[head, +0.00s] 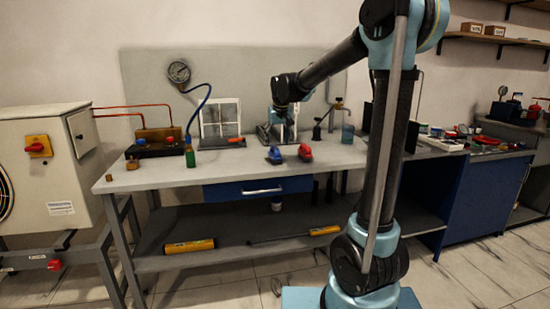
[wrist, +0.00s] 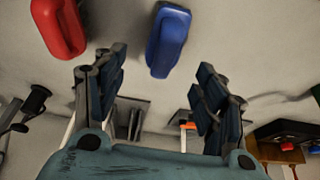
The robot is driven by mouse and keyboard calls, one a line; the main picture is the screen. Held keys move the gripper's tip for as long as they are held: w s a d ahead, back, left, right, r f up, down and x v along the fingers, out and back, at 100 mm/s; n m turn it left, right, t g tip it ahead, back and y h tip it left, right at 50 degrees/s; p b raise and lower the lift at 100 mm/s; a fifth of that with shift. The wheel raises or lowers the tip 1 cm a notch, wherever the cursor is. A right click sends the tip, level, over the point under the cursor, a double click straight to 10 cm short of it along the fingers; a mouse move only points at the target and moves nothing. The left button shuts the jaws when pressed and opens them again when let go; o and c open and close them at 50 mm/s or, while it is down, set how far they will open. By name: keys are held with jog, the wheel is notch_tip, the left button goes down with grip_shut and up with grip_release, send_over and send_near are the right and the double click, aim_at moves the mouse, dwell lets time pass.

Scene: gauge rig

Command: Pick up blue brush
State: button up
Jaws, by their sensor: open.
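The blue brush (head: 274,156) lies on the workbench near its front edge, left of a red brush (head: 305,152). In the wrist view the blue brush (wrist: 167,40) lies at the top centre, beyond the fingertips and between their lines. The red brush (wrist: 58,27) is at the upper left, outside the left finger. My gripper (wrist: 160,82) is open and empty, with its fingers wide apart. In the head view my gripper (head: 279,128) hangs over the bench, behind the blue brush in the picture.
The grey bench top (head: 240,168) is mostly clear at the front. A screwdriver (head: 232,141) with an orange handle lies behind.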

aim_at(275, 147)
jog(key=shift+a+x, duration=0.2)
jog(key=shift+x, duration=2.7)
jog(key=shift+s, duration=0.15)
jog(key=c, duration=1.2)
